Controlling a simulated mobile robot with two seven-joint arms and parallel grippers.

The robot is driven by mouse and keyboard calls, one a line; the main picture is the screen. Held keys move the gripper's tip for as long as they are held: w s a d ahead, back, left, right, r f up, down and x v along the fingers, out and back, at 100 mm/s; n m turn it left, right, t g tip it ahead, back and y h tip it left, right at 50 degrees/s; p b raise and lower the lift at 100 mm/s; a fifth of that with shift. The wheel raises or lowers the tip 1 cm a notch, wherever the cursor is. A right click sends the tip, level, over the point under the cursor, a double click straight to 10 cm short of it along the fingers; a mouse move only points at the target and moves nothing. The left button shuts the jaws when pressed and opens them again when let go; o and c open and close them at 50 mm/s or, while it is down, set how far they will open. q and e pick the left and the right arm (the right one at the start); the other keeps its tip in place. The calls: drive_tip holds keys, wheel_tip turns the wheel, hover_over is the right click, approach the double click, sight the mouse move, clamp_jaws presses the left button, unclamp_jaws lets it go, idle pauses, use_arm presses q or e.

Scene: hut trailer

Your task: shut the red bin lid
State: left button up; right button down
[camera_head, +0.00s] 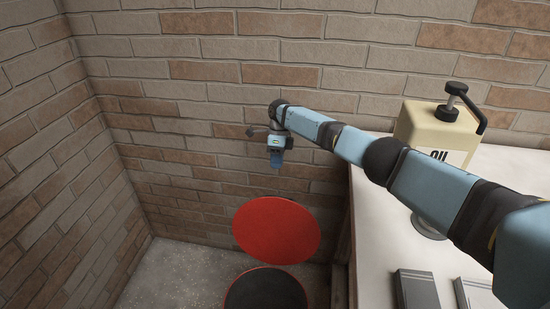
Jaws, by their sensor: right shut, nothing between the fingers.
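The red bin lid (276,229) is a red disc in the lower middle of the head view. It stands raised at a tilt at the back of the bin. The bin (233,292) stands on the floor with its dark round opening uncovered and a thin red rim. The picture's lower edge cuts off its front. My right gripper (276,163) is shut and empty. It points down above and behind the lid, near the brick wall, apart from the lid. My left gripper is not in view.
A white table (375,235) stands to the right of the bin. On it are a beige oil can (425,130) and grey flat blocks (417,290). Brick walls (190,85) close off the back and left. Bare floor (180,275) shows left of the bin.

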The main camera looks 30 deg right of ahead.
drive_tip(key=s+a+f, duration=0.3)
drive_tip(key=s+f, duration=0.1)
drive_tip(key=f, duration=0.1)
drive_tip(key=shift+s+a+f, duration=0.3)
drive_tip(key=shift+a+f, duration=0.05)
drive_tip(key=shift+a, duration=0.05)
